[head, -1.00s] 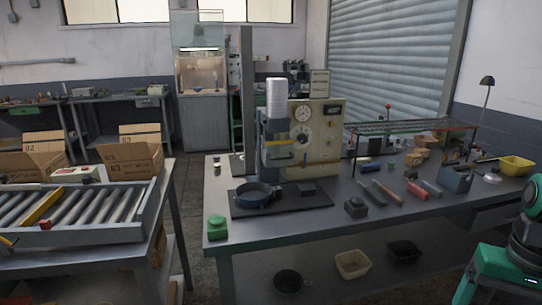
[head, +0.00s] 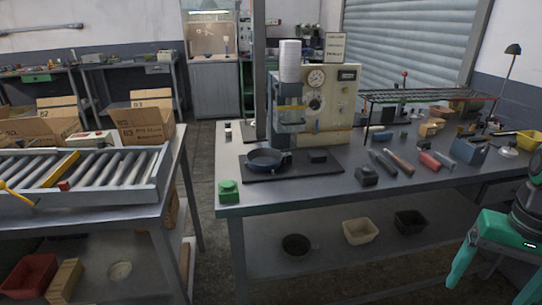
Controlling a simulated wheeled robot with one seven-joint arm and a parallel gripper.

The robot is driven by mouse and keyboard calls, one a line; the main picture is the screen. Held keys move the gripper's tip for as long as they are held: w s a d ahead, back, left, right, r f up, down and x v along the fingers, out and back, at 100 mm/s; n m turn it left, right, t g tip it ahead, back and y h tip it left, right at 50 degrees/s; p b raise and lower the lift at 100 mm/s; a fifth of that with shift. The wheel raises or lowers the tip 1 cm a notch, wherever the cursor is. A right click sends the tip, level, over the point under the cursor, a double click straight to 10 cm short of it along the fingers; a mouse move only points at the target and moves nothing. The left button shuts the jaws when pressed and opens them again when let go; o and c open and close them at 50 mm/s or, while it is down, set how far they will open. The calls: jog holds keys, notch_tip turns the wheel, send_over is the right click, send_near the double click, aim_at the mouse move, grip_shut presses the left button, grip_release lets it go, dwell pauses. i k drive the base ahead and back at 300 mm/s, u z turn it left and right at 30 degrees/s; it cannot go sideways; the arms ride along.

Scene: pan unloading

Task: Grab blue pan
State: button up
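The blue pan (head: 268,160) is dark blue, round and shallow. It sits upright on a flat black mat (head: 300,172) at the front of the grey workbench (head: 345,193), at the foot of a press-like machine (head: 325,98). Part of my arm, green and black, shows at the lower right edge. It is well to the right of the pan and apart from it.
A green button box (head: 228,191) stands left of the pan, and a small dark box (head: 366,175) right of it. Hand tools and a yellow bin (head: 528,142) are farther right. A roller conveyor (head: 85,180) stands at left. Floor shows between the two tables.

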aim_at(262, 160)
jog(key=z, duration=1.4)
jog(key=k, duration=0.95)
jog(key=u, duration=1.2)
jog(key=i, duration=1)
jog(key=z, duration=0.05)
